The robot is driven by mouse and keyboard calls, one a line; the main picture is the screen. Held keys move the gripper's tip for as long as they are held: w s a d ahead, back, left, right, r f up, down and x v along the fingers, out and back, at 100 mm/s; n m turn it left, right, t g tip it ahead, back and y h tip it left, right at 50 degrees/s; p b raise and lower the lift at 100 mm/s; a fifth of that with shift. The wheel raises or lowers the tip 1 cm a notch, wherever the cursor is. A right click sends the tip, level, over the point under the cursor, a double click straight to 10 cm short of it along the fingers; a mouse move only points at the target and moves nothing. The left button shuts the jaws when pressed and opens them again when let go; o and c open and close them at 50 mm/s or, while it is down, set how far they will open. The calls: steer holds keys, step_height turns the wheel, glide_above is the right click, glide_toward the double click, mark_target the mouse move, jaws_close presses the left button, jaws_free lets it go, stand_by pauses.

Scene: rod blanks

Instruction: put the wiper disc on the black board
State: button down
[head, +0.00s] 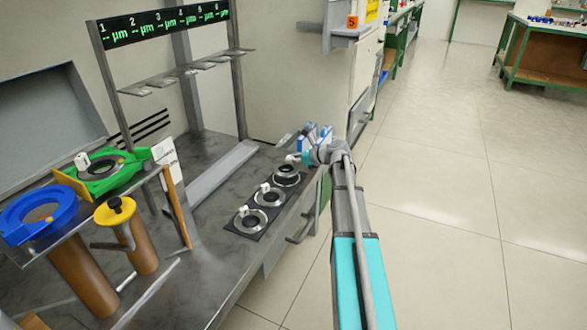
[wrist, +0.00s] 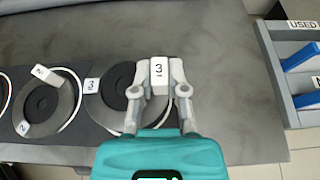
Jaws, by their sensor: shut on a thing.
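The wiper disc is a dark grey disc with a black centre and a white tab marked 3; it shows in the wrist view (wrist: 112,84) and at the far end of the row in the head view (head: 286,178). My gripper (wrist: 159,72) is shut on its tab, at the disc's right side; it also shows in the head view (head: 297,158). The disc is over the far end of the black board (head: 257,236); I cannot tell whether it touches it. The fingers hide part of the disc's right edge.
Two similar discs with white tabs (head: 268,195) (head: 250,220) stand on the board. A tray marked USED (wrist: 290,70) is at the right in the wrist view.

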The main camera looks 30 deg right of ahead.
mark_target(292, 166)
steer(key=shift+f+b, duration=1.1)
steer(key=shift+f, duration=0.3)
steer(key=shift+f, duration=0.15)
steer(key=c, duration=0.7)
jaws_free()
steer(key=shift+o, duration=0.2)
steer(key=shift+r, duration=0.2)
steer(key=shift+s+d+r, duration=0.1)
steer(key=shift+s+d, duration=0.05)
steer(key=shift+s, duration=0.05)
steer(key=p+v, duration=0.4)
steer(key=v, duration=0.7)
steer(key=shift+s+d+p, duration=0.2)
steer(key=shift+p, duration=0.15)
